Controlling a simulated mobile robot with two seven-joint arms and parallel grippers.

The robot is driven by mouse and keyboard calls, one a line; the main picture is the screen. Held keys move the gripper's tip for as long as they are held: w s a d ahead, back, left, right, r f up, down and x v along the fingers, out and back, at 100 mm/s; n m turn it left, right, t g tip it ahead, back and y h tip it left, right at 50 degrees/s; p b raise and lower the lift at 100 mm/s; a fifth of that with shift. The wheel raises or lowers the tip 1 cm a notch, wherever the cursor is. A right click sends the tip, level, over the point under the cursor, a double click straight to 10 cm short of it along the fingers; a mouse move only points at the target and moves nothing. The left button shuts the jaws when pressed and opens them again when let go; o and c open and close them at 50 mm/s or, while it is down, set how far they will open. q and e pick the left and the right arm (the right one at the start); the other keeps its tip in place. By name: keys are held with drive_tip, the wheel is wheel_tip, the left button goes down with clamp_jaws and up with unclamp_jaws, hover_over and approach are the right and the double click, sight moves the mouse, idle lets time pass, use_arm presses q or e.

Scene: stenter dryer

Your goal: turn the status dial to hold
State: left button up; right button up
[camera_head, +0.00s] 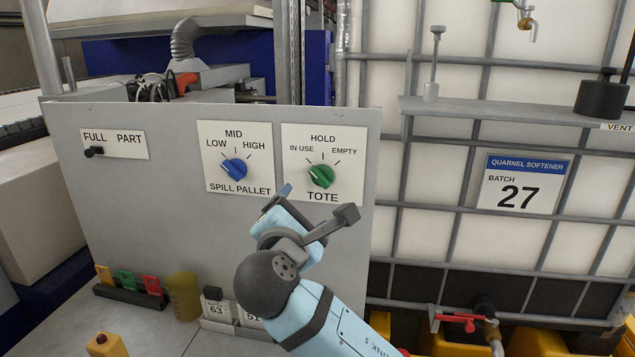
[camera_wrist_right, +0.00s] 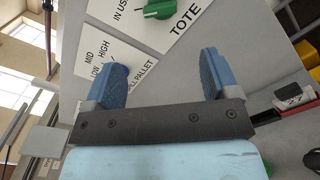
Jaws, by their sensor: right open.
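The status dial is the green TOTE knob (camera_head: 321,176) on a white plate marked IN USE, HOLD and EMPTY, on the grey panel. Its pointer appears to lean up-left, toward IN USE. In the right wrist view the green knob (camera_wrist_right: 158,9) is at the top, partly cut off by the frame edge. My right gripper (camera_head: 287,203) is in front of the panel, just below and left of the dial in the head view. In the right wrist view its two blue fingers (camera_wrist_right: 165,72) are apart with nothing between them. My left gripper is not in view.
The blue SPILL PALLET knob (camera_head: 234,169) is close on the left. A FULL/PART switch (camera_head: 94,152) is farther left. Small coloured clips (camera_head: 126,281), a yellowish cylinder (camera_head: 183,297) and numbered cards (camera_head: 217,308) stand below. A caged tote (camera_head: 440,228) stands right.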

sight(317, 181)
drive_tip(key=w+p, duration=0.1)
drive_tip(key=w, duration=0.3)
drive_tip(key=w+d+p, duration=0.1)
drive_tip(key=w, duration=0.3)
drive_tip(key=w+d+p, duration=0.1)
drive_tip(key=w, duration=0.3)
drive_tip(key=shift+w+d, duration=0.25)
drive_tip(key=shift+w, duration=0.1)
drive_tip(key=shift+w+d, duration=0.1)
drive_tip(key=shift+w, duration=0.25)
drive_tip(key=shift+c, duration=0.2)
drive_tip(key=c, duration=0.7)
drive_tip(key=shift+c, duration=0.8)
